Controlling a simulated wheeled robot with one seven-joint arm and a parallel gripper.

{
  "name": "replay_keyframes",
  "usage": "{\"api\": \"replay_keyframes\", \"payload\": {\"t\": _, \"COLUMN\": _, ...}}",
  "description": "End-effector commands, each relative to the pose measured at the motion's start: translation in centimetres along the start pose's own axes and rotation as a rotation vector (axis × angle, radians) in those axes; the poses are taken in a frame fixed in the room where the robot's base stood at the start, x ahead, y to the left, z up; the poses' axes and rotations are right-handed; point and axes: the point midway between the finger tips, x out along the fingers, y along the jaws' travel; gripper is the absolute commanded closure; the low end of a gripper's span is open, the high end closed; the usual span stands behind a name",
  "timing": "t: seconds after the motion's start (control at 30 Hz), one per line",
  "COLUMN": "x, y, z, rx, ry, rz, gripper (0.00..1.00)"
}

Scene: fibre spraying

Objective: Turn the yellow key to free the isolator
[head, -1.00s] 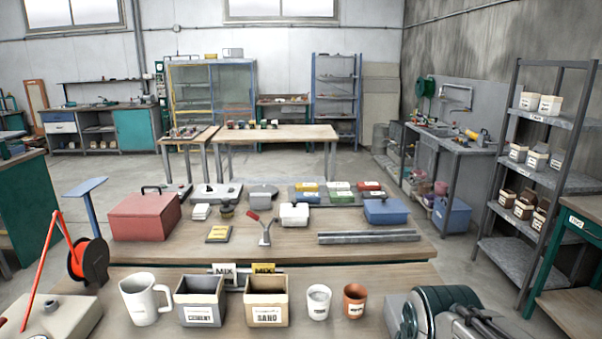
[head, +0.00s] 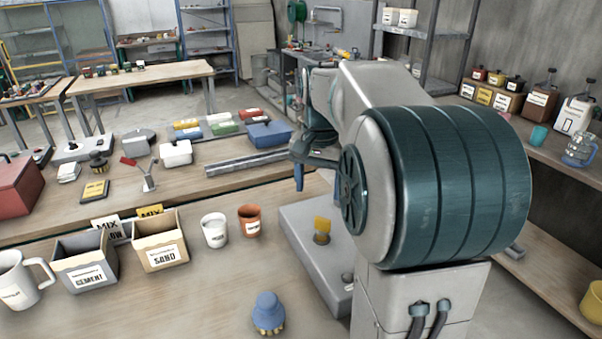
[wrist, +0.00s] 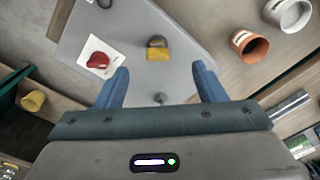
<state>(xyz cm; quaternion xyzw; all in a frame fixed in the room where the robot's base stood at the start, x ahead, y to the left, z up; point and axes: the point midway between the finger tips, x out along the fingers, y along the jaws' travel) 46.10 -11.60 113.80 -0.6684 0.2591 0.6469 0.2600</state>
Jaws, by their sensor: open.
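The yellow key (head: 322,224) stands up from a dark round base on a grey panel (head: 296,226) in the head view. It also shows in the wrist view (wrist: 158,54), above the middle. On the same panel in the wrist view is a red knob (wrist: 97,61) on a white plate; I cannot tell whether it is the isolator. My gripper (wrist: 162,76) is open and empty. Its two blue fingers lie on either side of the key's line in the wrist view, apart from the key. In the head view my arm hides the panel's right part.
A white cup (head: 214,230) and a terracotta cup (head: 250,220) stand left of the panel. The sand box (head: 160,243) and cement box (head: 85,262) are further left. A blue-topped brush (head: 268,312) is at the front. A shelf with several containers is at the right.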

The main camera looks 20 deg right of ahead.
Motion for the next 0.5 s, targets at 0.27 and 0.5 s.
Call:
{"api": "replay_keyframes", "payload": {"t": 0.27, "x": 0.6, "y": 0.5, "z": -3.0, "rx": 0.108, "ry": -0.029, "rz": 0.015, "gripper": 0.36}}
{"api": "replay_keyframes", "payload": {"t": 0.5, "x": 3.8, "y": 0.6, "z": -2.9, "rx": 0.108, "ry": -0.033, "rz": 0.017, "gripper": 0.36}}
